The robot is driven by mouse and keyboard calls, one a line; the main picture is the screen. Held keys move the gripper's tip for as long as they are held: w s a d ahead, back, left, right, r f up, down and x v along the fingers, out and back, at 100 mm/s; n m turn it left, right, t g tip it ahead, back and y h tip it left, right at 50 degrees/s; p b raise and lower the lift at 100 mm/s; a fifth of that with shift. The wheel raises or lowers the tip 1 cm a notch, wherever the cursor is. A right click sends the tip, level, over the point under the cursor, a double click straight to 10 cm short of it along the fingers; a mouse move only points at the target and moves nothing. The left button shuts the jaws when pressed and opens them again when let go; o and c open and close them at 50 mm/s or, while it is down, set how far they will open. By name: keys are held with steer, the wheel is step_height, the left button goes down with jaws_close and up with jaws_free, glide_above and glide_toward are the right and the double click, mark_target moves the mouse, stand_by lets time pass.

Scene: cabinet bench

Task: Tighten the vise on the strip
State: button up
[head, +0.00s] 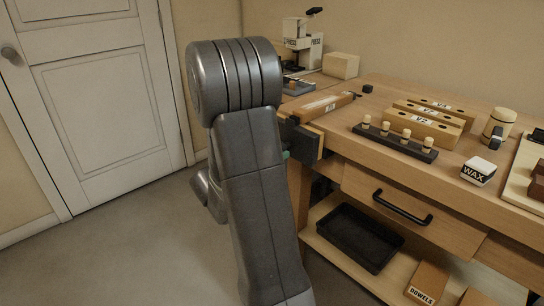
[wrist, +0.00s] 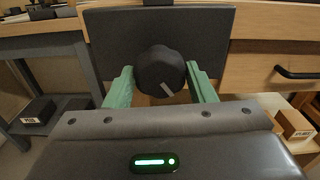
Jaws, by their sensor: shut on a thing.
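The vise (head: 304,141) is mounted on the bench's front left corner, with dark jaws and wooden facing. In the wrist view its dark front plate (wrist: 205,38) fills the upper middle. A round black knob (wrist: 160,72) with a pale line mark sits in front of that plate. The green fingers of my gripper (wrist: 161,88) are shut on the knob from both sides. In the head view my arm covers most of the gripper and the knob. A long wooden strip (head: 319,107) with a small label lies on the bench by the vise; I cannot tell whether the jaws touch it.
Below are a drawer with a black handle (head: 402,207) and a shelf with a black tray (head: 352,237). Floor at left is clear.

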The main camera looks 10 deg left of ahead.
steer(key=shift+m+b, duration=1.3)
steer(key=shift+b, duration=0.3)
steer(key=shift+f+m+b, duration=0.2)
steer(key=shift+m+b, duration=0.1)
steer(key=shift+b, duration=0.3)
steer(key=shift+r+m+b, duration=0.15)
steer(key=shift+m+b, duration=1.55)
steer(key=shift+b, duration=0.5)
steer(key=shift+d+m+b, duration=0.1)
steer(key=shift+m+b, duration=0.6)
steer(key=shift+b, duration=0.4)
steer(key=shift+w+m, duration=0.1)
steer(key=shift+m, duration=1.2)
steer(key=o, duration=0.8)
steer(key=shift+o, duration=0.2)
steer(key=v, duration=0.7)
